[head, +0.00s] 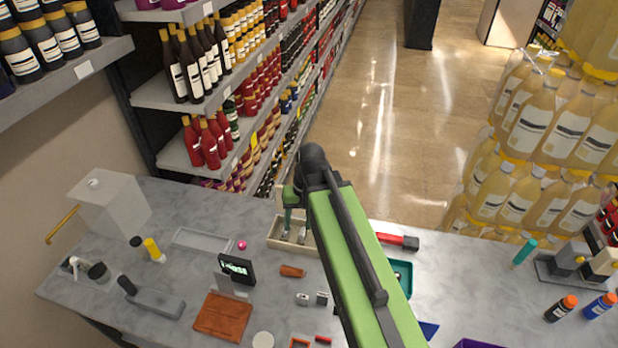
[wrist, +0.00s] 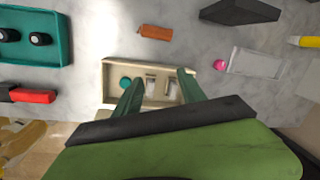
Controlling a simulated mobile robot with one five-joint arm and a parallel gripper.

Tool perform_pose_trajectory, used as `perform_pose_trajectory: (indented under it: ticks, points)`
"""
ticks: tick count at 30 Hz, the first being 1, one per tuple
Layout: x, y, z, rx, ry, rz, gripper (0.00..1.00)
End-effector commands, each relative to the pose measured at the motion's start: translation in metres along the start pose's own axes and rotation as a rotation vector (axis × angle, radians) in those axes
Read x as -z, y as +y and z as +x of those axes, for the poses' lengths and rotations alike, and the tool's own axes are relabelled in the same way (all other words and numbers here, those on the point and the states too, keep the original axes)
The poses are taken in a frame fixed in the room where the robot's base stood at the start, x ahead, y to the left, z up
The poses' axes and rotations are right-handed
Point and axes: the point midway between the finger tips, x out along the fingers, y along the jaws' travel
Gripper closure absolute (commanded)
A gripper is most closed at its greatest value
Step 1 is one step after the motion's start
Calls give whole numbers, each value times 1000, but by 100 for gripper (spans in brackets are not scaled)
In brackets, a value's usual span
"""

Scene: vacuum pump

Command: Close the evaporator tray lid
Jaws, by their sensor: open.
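My gripper (wrist: 159,78) is open, its two green fingers apart over a beige open-topped tray (wrist: 108,92). That tray holds a teal round piece (wrist: 126,82) and small pale metallic pieces; it also shows in the head view (head: 276,243), partly behind my arm. I see nothing clearly between the fingers, and cannot tell whether they touch the tray. A shallow pale rectangular tray (head: 201,239) lies left of it in the head view, and right of it in the wrist view (wrist: 255,63). No label shows which is the evaporator tray, and I cannot make out its lid for certain.
A pink ball (head: 242,244) lies between the two trays. A dark sign (head: 237,269), an orange-brown piece (head: 292,271) and a brown block (head: 222,316) are nearer. A teal tray (head: 404,275) and red-black tool (head: 398,241) lie right of my arm. Stacked bottles (head: 545,130) stand beyond.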

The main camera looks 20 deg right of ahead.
Motion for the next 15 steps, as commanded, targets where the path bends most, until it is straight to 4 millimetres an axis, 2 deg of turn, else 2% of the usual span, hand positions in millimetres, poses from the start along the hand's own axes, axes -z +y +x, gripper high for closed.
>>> perform_pose_trajectory:
  ticks: [1,5,8,11,15]
  points:
    - [10,0,-6,47,-9,39,52]
    - [28,3,-22,177,-34,138,52]
    - [42,12,-38,271,-45,212,52]
    - [58,28,-56,363,-51,286,52]
    - [78,64,-87,488,-44,391,52]
